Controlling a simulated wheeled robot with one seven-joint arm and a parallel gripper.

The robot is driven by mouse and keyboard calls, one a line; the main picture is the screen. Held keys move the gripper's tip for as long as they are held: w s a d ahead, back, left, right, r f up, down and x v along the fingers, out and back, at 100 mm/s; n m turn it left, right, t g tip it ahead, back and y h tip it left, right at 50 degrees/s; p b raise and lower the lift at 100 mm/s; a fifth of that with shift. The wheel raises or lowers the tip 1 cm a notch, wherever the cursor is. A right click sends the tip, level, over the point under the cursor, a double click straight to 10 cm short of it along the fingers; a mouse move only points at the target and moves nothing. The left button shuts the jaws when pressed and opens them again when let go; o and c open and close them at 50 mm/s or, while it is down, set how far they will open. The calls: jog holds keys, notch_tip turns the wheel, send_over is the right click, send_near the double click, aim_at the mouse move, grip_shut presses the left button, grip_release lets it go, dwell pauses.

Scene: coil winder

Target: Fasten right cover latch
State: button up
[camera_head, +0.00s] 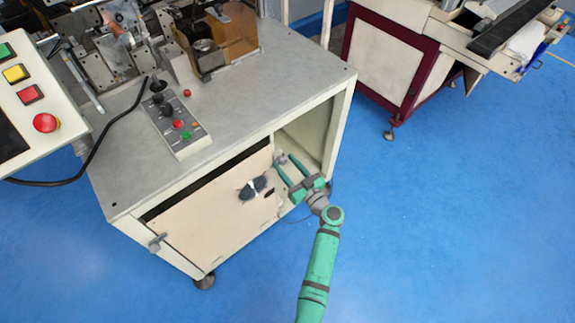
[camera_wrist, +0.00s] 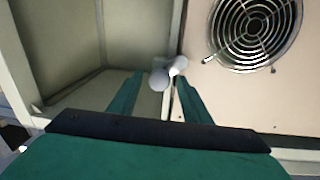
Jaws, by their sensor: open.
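The right cover latch (camera_wrist: 165,74) is a small pale grey knob with a lever, at the post between the cover and the open bay. It also shows in the head view (camera_head: 281,160). My gripper (camera_wrist: 159,77) is open, with one green finger on each side of the latch near the fingertips. Whether either finger touches it, I cannot tell. In the head view my gripper (camera_head: 286,162) reaches the cabinet front from the lower right. The beige cover (camera_head: 215,215) is in the cabinet front, with a dark gap along its top edge. A left latch (camera_head: 157,242) sits at its far edge.
A round fan guard (camera_wrist: 254,30) is on the cover, right of my gripper. An open bay (camera_wrist: 65,45) lies to the left in the wrist view. The grey worktop (camera_head: 270,80) overhangs above, with a button box (camera_head: 178,125). Blue floor (camera_head: 430,220) is clear at right.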

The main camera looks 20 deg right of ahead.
jog(key=shift+s, duration=0.1)
jog(key=c, duration=1)
jog(key=shift+m, duration=0.3)
jog(key=m, duration=0.4)
jog(key=shift+d, duration=0.15)
jog(key=shift+m+g, duration=0.3)
jog(key=shift+m, duration=1.3)
